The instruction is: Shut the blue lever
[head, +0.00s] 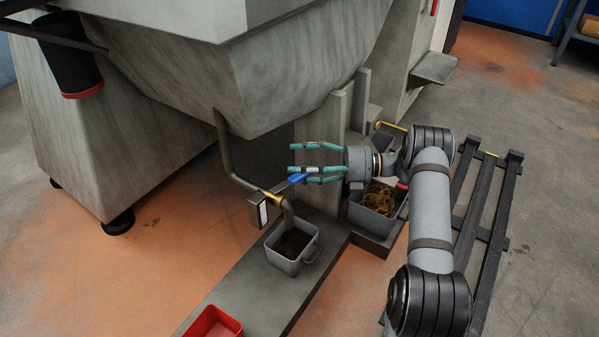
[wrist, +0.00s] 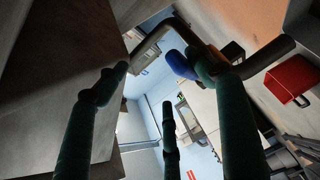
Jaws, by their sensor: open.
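The blue lever (head: 295,179) sits on a brass valve (head: 272,198) in a thin grey drain pipe (head: 235,178) below the big grey hopper. It sticks out toward my gripper, slanting up to the right. My gripper (head: 294,164) has several teal fingers, spread open and pointing left, with the lower fingers by the lever's end. In the wrist view the blue lever (wrist: 177,64) shows next to the tip of the right-hand finger, which hides part of it. I cannot tell whether they touch. The gripper holds nothing.
A grey bin (head: 292,246) with dark contents stands under the pipe outlet. A red bin (head: 213,323) lies further front on the ledge (head: 262,290). Another bin with yellowish coils (head: 378,199) sits below my wrist. The grey hopper (head: 250,75) overhangs from behind. A dark slatted rack (head: 485,205) stands right.

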